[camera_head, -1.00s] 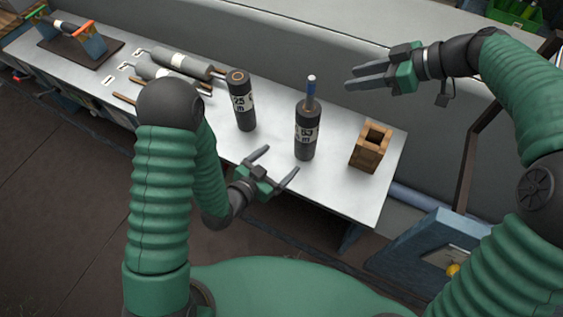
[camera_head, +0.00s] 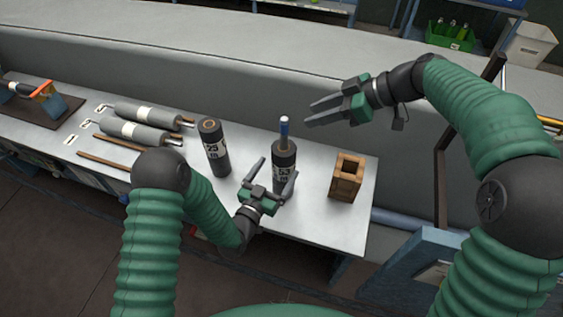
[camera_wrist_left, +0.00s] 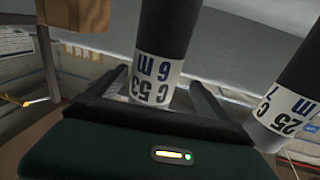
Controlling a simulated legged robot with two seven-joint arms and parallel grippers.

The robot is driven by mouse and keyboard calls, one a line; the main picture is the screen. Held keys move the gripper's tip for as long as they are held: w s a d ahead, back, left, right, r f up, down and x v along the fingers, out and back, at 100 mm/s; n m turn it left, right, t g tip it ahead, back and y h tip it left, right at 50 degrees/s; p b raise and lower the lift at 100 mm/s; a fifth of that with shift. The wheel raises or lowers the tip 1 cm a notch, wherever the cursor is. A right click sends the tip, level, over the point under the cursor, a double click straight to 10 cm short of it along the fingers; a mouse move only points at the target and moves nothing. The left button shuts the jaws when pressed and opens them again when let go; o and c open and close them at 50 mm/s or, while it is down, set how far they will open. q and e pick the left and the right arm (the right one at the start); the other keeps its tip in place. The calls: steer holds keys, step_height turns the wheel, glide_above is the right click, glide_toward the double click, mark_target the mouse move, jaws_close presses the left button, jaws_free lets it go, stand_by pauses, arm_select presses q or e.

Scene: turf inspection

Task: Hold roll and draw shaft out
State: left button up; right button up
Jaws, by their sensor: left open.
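A dark upright roll (camera_head: 283,155) with a white label stands on the pale bench. A shaft (camera_head: 284,130) with a blue section and pale tip sticks up from its top. My left gripper (camera_head: 277,167) is open, with its fingers either side of the roll's lower part. In the left wrist view the roll (camera_wrist_left: 163,35) rises between the spread fingers; I cannot tell whether either touches it. My right gripper (camera_head: 309,112) is open and empty, to the right of the shaft and a little above its tip in the picture, apart from it.
A second upright roll (camera_head: 214,148) stands close on the left; its top shows no protruding shaft. An open wooden box (camera_head: 345,178) stands on the right. Lying rollers (camera_head: 138,131), rods (camera_head: 104,160) and a stand (camera_head: 40,102) occupy the bench's left part. A grey wall (camera_head: 200,75) runs behind.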

arm_select(q)
steer(key=w+d, duration=0.3)
steer(key=shift+w+d, duration=0.1)
steer(key=shift+d, duration=0.1)
steer(key=shift+a, duration=0.7)
steer(key=c, duration=0.9)
steer(key=shift+d, duration=0.1)
steer(key=c, duration=0.5)
steer(key=shift+d, duration=0.35)
jaws_close()
arm_select(e)
steer(key=shift+d, duration=0.75)
steer(key=shift+o, duration=1)
steer(key=shift+a+f, duration=0.15)
steer(key=shift+a, duration=0.1)
steer(key=m+t+h, duration=0.1)
steer(key=m+h, duration=0.9)
steer(key=m, duration=0.5)
glide_toward(287, 133)
steer(key=w, duration=0.1)
steer(key=x, duration=1.2)
steer(key=shift+w+f, duration=0.25)
steer(key=shift+f, duration=0.05)
arm_select(q)
steer(key=shift+a, duration=0.25)
